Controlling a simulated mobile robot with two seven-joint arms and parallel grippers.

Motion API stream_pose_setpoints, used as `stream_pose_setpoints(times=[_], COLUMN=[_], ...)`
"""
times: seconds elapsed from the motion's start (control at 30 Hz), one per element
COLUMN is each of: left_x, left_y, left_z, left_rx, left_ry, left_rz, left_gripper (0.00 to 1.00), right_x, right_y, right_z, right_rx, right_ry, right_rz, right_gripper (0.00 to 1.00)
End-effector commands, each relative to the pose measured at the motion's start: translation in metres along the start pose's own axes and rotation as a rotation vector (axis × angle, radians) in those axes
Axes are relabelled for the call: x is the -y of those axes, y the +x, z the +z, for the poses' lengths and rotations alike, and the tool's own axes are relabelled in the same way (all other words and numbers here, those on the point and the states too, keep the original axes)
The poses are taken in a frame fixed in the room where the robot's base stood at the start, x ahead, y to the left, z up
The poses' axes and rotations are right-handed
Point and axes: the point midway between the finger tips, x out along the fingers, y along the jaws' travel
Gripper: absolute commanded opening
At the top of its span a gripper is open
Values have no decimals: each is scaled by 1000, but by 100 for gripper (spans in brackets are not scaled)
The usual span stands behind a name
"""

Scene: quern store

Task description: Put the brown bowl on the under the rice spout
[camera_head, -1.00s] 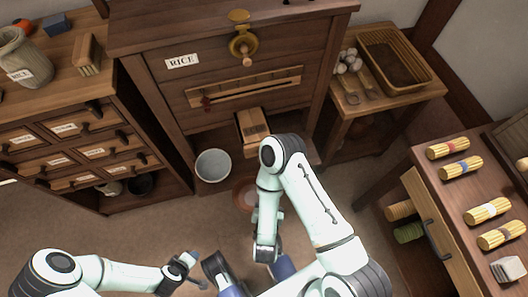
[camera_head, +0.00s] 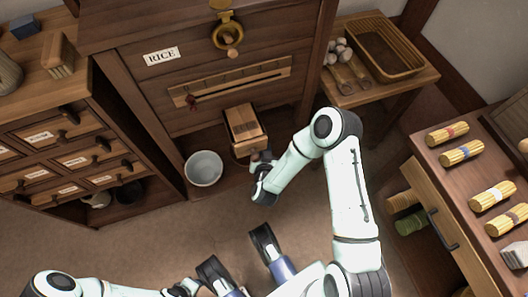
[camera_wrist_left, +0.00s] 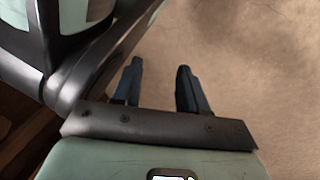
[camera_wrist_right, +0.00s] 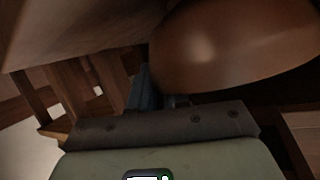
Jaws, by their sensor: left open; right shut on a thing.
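The brown bowl shows large in the right wrist view (camera_wrist_right: 235,45). My right gripper (camera_wrist_right: 158,88) is shut on its rim. In the head view the right gripper (camera_head: 262,158) is just in front of the wooden rice spout (camera_head: 245,128), low on the cabinet marked RICE. Only a thin strip of the bowl (camera_head: 237,152) shows there, below the spout's front end; the spout and gripper hide the rest. I cannot tell whether the bowl touches the ledge. My left gripper (camera_wrist_left: 156,78) is open and empty above the floor.
A drawer cabinet (camera_head: 75,150) stands at the left. A side table (camera_head: 385,85) with a basket (camera_head: 385,48) stands right of the rice cabinet. A table with straw bundles (camera_head: 460,153) is at the right. The floor in front is clear.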

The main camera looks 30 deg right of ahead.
Motion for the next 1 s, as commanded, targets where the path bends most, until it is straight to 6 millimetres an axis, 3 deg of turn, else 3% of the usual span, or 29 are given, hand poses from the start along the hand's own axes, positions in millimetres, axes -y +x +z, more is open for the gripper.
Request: stream_pose_setpoints(times=[0.07,0.37,0.4,0.47,0.8,1.0], left_x=[7,8,8,8,7,-5], left_y=[7,7,7,7,6,-6], left_z=[8,10,10,10,9,-5], left_rx=[29,36,36,36,31,-18], left_ry=[-9,-11,-11,-11,-9,6], left_rz=[-14,-16,-16,-16,-14,8], left_gripper=[43,43,43,43,43,43], right_x=[-2,-2,-2,-2,-2,-1], right_y=[2,2,2,1,-2,-31], right_z=[13,14,14,14,14,13], right_rx=[11,9,11,10,11,14], right_ry=[-2,-1,-2,-2,-2,-5], right_rz=[0,-1,0,0,-1,-5], right_gripper=[0,0,26,43,43,43])
